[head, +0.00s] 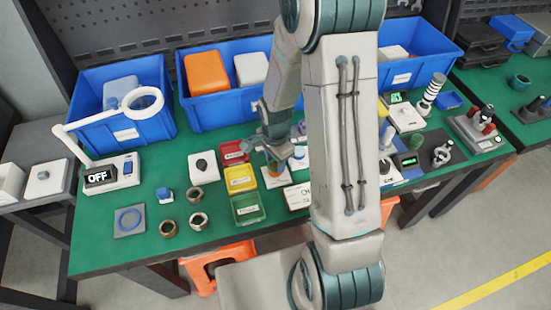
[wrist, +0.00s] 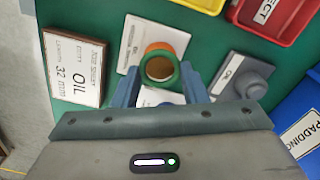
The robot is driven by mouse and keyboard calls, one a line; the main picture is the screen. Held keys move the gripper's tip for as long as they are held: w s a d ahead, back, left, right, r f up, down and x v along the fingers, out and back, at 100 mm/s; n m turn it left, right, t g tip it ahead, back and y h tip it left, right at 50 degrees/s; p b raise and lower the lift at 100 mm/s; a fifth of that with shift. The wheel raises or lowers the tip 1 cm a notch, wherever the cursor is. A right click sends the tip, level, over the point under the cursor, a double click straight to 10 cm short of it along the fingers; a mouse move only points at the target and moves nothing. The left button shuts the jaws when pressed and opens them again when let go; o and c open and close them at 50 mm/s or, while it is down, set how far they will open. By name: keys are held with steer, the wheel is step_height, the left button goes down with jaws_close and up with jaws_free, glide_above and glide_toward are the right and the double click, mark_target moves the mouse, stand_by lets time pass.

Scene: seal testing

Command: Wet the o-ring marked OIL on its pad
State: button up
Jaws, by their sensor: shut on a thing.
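My gripper (wrist: 160,72) is shut on a green ring (wrist: 176,75), with one fingertip on each side of it in the wrist view. A card marked OIL, 32 mm (wrist: 76,68), lies at the left. In the head view my gripper (head: 274,158) is low over the green table, partly hidden by my arm.
Red (head: 233,152), yellow (head: 240,178) and green trays (head: 248,208) stand left of my gripper. A grey pad with a blue ring (head: 130,221), several loose metal rings and a lamp unit marked OFF (head: 100,178) are further left. Blue bins (head: 128,134) line the back.

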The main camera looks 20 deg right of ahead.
steer(key=shift+f+b, duration=0.45)
steer(key=shift+b, duration=0.25)
stand_by(2.0)
steer(key=shift+r+p, duration=1.7)
steer(key=shift+r, duration=0.9)
steer(key=shift+w+f, duration=0.1)
